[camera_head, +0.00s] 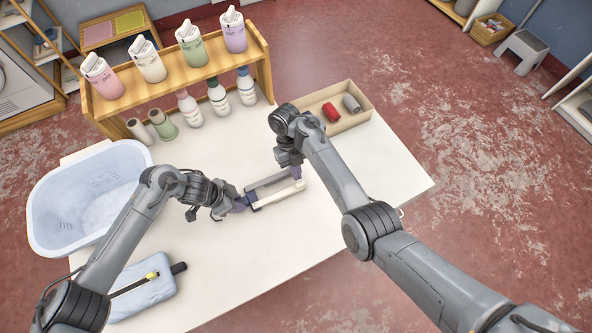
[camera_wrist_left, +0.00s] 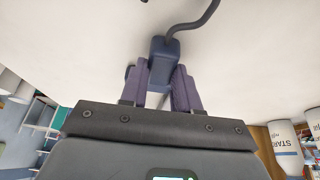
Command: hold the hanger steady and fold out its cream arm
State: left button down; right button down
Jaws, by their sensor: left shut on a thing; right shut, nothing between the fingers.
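The folding hanger lies over the white table. Its cream arm (camera_head: 281,198) stretches to the right, with a second, greyer bar (camera_head: 264,181) behind it. My left gripper (camera_head: 241,203) is shut on the hanger's dark blue hub at its left end. In the left wrist view, the purple fingers clasp the hub (camera_wrist_left: 163,48), and a dark curved hook (camera_wrist_left: 205,18) rises from it. My right gripper (camera_head: 296,173) is shut and empty, pointing down at the right end of the hanger, by the bars. I cannot tell whether it touches the cream arm.
A pale blue laundry basket (camera_head: 45,205) stands at the left. A wooden shelf (camera_head: 180,80) with several bottles is at the back. A box (camera_head: 355,118) with a red and a grey roll sits behind my right gripper.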

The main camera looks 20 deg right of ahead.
aim_at(303, 185)
jog(key=shift+s+d+m+y, duration=0.1)
jog(key=shift+s+m+y, duration=0.4)
jog(key=shift+s+m, duration=0.45)
jog(key=s+m, duration=0.1)
jog(key=m, duration=0.1)
jog(key=s+m+y, duration=0.1)
jog(key=m, duration=0.1)
jog(key=shift+d+f, duration=0.15)
jog(key=shift+d, duration=0.25)
jog(key=s+m+y, duration=0.1)
jog(key=s+m, duration=0.1)
jog(key=m, duration=0.1)
jog(key=shift+s+m+t, duration=0.2)
jog(key=shift+m+t, duration=0.15)
jog(key=shift+t, duration=0.05)
jog(key=shift+w+a, duration=0.1)
jog(key=shift+w, duration=0.1)
